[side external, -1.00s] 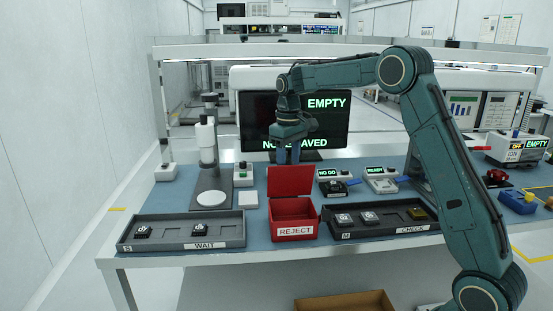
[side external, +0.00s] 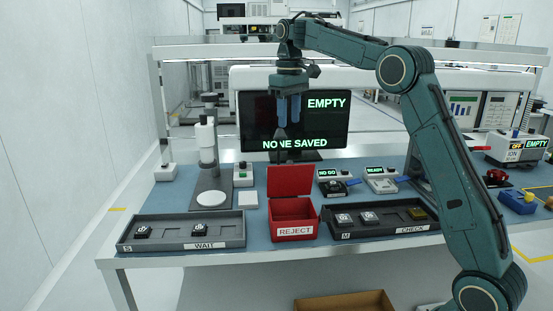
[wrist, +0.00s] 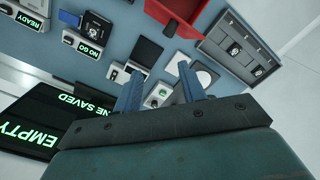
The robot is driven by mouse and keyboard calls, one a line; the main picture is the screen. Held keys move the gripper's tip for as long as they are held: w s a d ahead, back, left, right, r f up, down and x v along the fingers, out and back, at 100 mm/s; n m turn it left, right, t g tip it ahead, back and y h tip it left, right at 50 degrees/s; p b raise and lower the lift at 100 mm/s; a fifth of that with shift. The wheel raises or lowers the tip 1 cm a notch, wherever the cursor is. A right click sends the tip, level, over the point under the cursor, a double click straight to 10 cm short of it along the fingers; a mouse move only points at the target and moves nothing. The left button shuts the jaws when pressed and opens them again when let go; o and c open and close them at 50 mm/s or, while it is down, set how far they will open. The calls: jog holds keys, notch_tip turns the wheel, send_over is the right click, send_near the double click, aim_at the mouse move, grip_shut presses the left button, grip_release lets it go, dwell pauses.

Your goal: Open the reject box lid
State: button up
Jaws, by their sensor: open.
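The red reject box (side external: 293,226) stands at the front middle of the bench, with a white REJECT label on its front. Its red lid (side external: 290,181) stands upright at the back edge, so the box is open. The inside that I can see looks empty. My gripper (side external: 288,121) is above and behind the lid, in front of the dark monitor, pointing down. Its blue fingers are apart with nothing between them, and they are clear of the lid. In the wrist view the open fingers (wrist: 160,95) show, and part of the red box (wrist: 177,14) is at the top edge.
The WAIT tray (side external: 190,245) lies left of the box and the CHECK tray (side external: 390,229) lies right, each holding dark parts. A microscope-like stand (side external: 207,150) is at left. NO GO and READY (side external: 376,170) units sit behind the CHECK tray. The monitor (side external: 330,125) is close behind my gripper.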

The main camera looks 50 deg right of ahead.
jog(key=shift+r, duration=0.4)
jog(key=shift+c, duration=0.2)
jog(key=shift+a+f, duration=0.1)
jog(key=shift+a, duration=0.1)
jog(key=c, duration=0.7)
jog(key=a+f+n, duration=0.1)
jog(key=a, duration=0.2)
jog(key=a+f+n, duration=0.2)
jog(key=a, duration=0.1)
jog(key=a+f+n, duration=0.1)
jog(key=a+f, duration=0.1)
jog(key=a, duration=0.2)
jog(key=shift+w+n+t+h, duration=0.3)
jog(key=shift+w+n+t, duration=0.1)
grip_shut()
jog(key=s+a+f+n+t+h, duration=0.3)
jog(key=s+a+f+n+h, duration=0.3)
jog(key=s+n, duration=0.4)
jog(key=s+r+n+t+h, duration=0.1)
jog(key=s+n+t, duration=0.4)
jog(key=n, duration=0.7)
jog(key=shift+s+d+r+h, duration=0.3)
jog(key=shift+s+d+h, duration=0.15)
jog(key=shift+h, duration=0.15)
